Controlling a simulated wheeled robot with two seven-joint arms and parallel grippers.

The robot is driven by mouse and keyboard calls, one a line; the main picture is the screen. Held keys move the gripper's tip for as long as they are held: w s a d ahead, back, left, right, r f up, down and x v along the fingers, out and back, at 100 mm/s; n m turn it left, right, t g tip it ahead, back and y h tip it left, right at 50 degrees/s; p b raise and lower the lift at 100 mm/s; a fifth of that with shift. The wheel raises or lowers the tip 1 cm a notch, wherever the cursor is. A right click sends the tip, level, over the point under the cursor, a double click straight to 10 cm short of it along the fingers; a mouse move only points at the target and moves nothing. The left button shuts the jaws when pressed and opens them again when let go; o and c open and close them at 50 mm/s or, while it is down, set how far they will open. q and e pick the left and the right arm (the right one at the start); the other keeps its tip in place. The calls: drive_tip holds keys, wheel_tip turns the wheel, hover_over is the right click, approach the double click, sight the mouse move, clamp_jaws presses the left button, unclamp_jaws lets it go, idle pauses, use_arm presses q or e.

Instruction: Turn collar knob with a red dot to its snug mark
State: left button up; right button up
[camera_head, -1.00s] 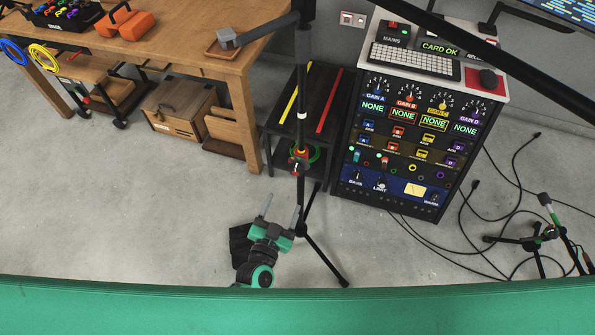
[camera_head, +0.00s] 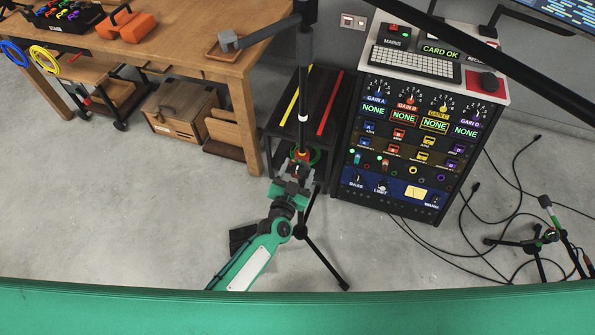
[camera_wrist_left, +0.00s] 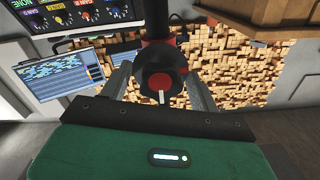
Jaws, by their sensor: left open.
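The collar (camera_head: 303,154) sits low on the black upright stand pole (camera_head: 303,100) and shows a little red and orange. In the left wrist view the round black knob (camera_wrist_left: 161,84) faces me, with a red face and a short white mark at its lower edge. My left gripper (camera_head: 296,172) is at the collar, its fingers open. In the left wrist view one finger stands on each side of the knob, with gaps between. In the head view the gripper largely hides the knob. I cannot make out a snug mark. My right gripper is not in view.
The stand's tripod legs (camera_head: 325,262) spread on the floor below. A dark low table (camera_head: 275,140) with yellow and red strips stands behind the pole. A rack with gain dials (camera_head: 410,145) is to the right, a wooden workbench (camera_head: 200,50) to the left. Cables lie at right.

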use_arm(q)
drive_tip(key=shift+c, duration=0.4)
drive_tip(key=c, duration=0.9)
